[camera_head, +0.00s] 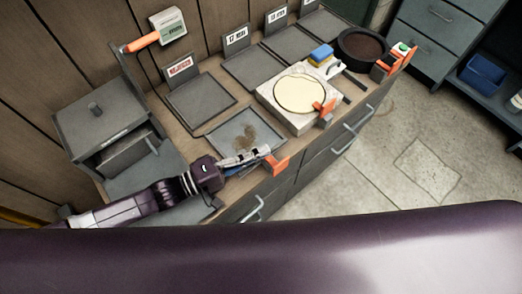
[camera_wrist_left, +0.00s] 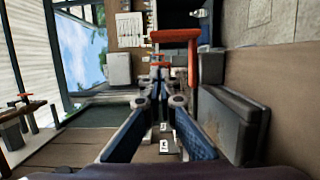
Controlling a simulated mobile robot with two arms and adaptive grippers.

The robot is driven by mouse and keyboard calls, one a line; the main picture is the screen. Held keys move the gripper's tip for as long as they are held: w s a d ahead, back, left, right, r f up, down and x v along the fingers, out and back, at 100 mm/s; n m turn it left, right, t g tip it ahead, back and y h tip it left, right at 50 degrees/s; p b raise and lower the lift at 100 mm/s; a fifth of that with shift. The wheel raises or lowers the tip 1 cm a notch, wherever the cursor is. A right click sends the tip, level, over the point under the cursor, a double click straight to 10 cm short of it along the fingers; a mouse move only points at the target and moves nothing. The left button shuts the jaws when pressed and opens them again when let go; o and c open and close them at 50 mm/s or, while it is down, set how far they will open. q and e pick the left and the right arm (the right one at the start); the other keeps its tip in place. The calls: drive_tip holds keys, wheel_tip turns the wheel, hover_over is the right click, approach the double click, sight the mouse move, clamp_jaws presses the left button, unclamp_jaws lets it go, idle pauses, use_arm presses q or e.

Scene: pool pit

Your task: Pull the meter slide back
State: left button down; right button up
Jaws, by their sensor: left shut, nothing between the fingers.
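My left gripper (camera_head: 262,155) is shut and empty, over the front edge of the counter. An orange handle (camera_head: 279,166) sits just beyond its fingertips. In the left wrist view, the blue-padded fingers (camera_wrist_left: 160,88) come together, and an orange-red T-shaped handle (camera_wrist_left: 175,37) stands ahead of them. I cannot tell if the fingertips touch it. No part is clearly marked as the meter slide; this handle lies nearest. Beside the gripper is a grey tray (camera_head: 222,128) with a brown patch of grains. My right gripper is not in view.
A pale block (camera_head: 268,97) with a round cream top and an orange clip stands further along the counter. Beyond are a dark round pan (camera_head: 362,43) and a blue-yellow sponge (camera_head: 320,55). A grey box (camera_head: 100,105) stands at left. The floor (camera_head: 400,140) is clear.

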use_arm(q)
drive_tip(key=a, duration=0.2)
drive_tip(key=shift+w+a+f+b, duration=0.15)
drive_tip(key=shift+a+f+b, duration=0.15)
drive_tip(key=shift+a, duration=0.05)
drive_tip(key=shift+s+a+r+b, duration=0.25)
drive_tip(key=shift+s+a+b, duration=0.05)
drive_tip(key=shift+s+a, duration=0.65)
drive_tip(key=b+v, duration=0.1)
drive_tip(key=v, duration=0.3)
drive_tip(key=shift+a, duration=0.35)
drive_tip(key=shift+s+a+r, duration=0.1)
drive_tip(key=shift+s+a, duration=0.05)
drive_tip(key=shift+a, duration=0.1)
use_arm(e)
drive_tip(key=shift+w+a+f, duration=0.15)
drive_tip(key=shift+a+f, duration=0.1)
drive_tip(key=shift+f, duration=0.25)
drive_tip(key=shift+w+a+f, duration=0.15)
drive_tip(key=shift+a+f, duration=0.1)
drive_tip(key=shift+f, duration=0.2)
